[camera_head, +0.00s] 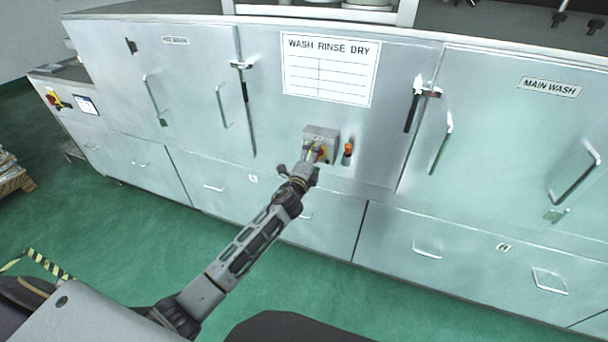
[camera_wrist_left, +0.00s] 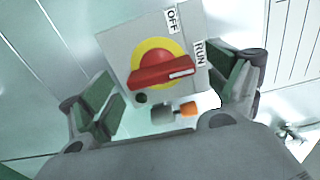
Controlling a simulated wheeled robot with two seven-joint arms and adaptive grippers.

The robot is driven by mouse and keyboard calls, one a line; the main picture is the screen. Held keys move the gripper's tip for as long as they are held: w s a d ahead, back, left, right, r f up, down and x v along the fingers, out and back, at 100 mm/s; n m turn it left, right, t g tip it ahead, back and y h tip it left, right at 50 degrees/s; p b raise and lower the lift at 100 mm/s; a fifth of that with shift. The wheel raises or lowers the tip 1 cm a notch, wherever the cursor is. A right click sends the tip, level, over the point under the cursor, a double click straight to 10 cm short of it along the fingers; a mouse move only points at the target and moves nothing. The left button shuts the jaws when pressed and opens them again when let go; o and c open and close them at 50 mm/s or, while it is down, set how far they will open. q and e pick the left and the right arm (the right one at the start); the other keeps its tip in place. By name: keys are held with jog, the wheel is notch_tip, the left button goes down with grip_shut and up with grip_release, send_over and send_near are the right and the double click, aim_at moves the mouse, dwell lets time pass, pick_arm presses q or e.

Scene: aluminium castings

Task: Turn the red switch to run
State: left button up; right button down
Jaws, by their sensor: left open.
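The red switch (camera_wrist_left: 150,75) sits on a yellow disc on a grey box (camera_wrist_left: 120,45) with OFF and RUN labels. Its white-marked end points right in the wrist view, nearer the RUN label (camera_wrist_left: 200,53) than the OFF label (camera_wrist_left: 172,18). My left gripper (camera_wrist_left: 166,95) is open, with one finger on each side of the switch and gaps between; contact is not visible. In the head view my left gripper (camera_head: 312,162) is at the box (camera_head: 321,133), partly covering the switch. My right gripper is not in view.
An orange-capped fitting (camera_head: 348,149) is just right of the box, and also close by in the wrist view (camera_wrist_left: 188,109). Door handles (camera_head: 412,108) stick out further right. Another red and yellow switch (camera_head: 53,97) is at far left. Green floor (camera_head: 330,300) is clear in front.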

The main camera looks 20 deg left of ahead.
pick_arm(q)
jog(key=s, duration=1.1)
jog(key=shift+a, duration=0.2)
dwell(0.6)
jog(key=shift+n, duration=0.3)
